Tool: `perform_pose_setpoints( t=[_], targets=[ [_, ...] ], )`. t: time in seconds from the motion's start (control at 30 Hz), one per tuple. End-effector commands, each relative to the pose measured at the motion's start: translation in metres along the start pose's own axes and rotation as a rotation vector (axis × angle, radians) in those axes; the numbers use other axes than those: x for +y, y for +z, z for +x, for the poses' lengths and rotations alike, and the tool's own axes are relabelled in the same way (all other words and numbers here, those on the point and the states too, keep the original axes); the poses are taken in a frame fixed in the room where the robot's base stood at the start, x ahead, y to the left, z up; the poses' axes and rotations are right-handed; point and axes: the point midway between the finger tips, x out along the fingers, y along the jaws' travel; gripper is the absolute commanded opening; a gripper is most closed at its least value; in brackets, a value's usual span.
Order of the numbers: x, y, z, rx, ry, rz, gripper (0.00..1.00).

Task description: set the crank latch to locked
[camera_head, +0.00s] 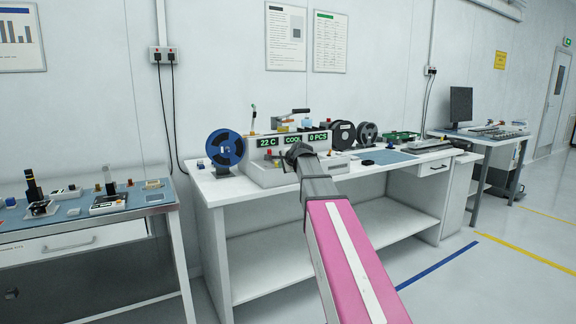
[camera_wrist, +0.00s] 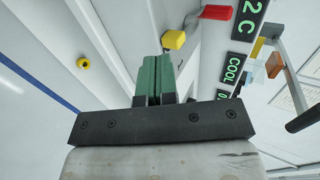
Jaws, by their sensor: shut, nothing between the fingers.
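The test handler (camera_head: 262,172) stands on the white bench, with green displays reading 22 C, COOL and 0 PCS. I cannot tell for sure which part is the crank latch, nor its setting. In the wrist view, a yellow knob (camera_wrist: 173,40) lies just beyond my fingertips, and a red grip (camera_wrist: 215,12) is further up right. A small round yellow part (camera_wrist: 82,62) is to the left. My gripper (camera_wrist: 157,63) has its green fingers shut together and empty, in front of the handler's pale face. In the head view, my dark wrist hides part of the handler and the fingertips.
A metal arm with a black handle (camera_wrist: 305,118) juts out at the right of the wrist view. A blue reel (camera_head: 225,148) stands left of the handler, and dark reels (camera_head: 343,135) stand right. A side table (camera_head: 85,235) with small devices is at left.

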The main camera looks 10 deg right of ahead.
Motion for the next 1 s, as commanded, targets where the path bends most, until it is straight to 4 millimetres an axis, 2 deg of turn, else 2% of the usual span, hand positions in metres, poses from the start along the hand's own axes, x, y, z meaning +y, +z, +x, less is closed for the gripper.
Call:
perform_pose_setpoints(
  t=[0.03, 0.2, 0.67, 0.9, 1.0],
  targets=[
    [-0.005, -0.001, 0.008, 0.0, 0.001, 0.0, 0.0],
    [-0.011, 0.0, 0.018, -0.001, 0.001, 0.001, 0.0],
    [-0.013, 0.0, 0.022, -0.001, 0.001, 0.0, 0.0],
    [-0.03, -0.001, 0.053, -0.001, 0.002, -0.001, 0.0],
    [-0.032, 0.0, 0.057, 0.0, 0.001, -0.001, 0.0]
  ],
)
